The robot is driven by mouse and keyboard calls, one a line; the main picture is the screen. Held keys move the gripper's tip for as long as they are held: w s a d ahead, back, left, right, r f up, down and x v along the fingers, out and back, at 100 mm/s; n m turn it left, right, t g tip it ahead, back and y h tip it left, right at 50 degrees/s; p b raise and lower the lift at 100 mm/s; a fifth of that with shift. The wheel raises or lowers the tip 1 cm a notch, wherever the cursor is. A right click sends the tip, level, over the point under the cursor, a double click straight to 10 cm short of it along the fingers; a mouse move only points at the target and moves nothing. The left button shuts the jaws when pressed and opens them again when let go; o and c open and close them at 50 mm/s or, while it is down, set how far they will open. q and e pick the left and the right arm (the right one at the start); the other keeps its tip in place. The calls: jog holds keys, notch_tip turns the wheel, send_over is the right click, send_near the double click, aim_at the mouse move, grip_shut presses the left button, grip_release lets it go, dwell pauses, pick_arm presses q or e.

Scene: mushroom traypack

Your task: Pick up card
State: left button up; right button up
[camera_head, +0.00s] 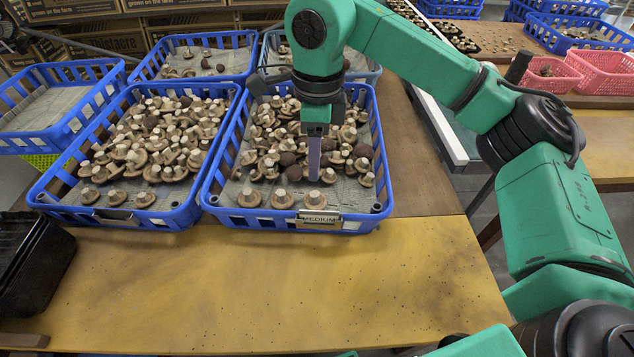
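A small card reading "MEDIUM" (318,220) is on the outer front wall of the right blue crate (230,217). My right gripper (314,172) points straight down over the mushrooms in that crate, behind and above the card. Its fingers are seen edge-on as one narrow strip, so their opening cannot be told. Nothing is seen held in it. A similar plate (115,217), its text unreadable, is on the front of the left blue crate (165,220). My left gripper is not in view.
Both front crates hold many brown mushrooms (160,145). More blue crates (60,135) stand behind and to the left. Black trays (35,265) are stacked at the left edge. The wooden table (250,290) in front of the crates is clear. Pink baskets (600,72) stand at the far right.

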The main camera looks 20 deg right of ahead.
jog(key=d, duration=0.1)
jog(key=p, duration=0.2)
send_over(319, 211)
notch_tip(319, 211, down, 7)
jog(key=shift+h, duration=0.3)
notch_tip(319, 211, down, 6)
jog(key=shift+f+p, duration=0.15)
jog(key=shift+p, duration=1)
jog(key=shift+f, duration=0.2)
grip_shut()
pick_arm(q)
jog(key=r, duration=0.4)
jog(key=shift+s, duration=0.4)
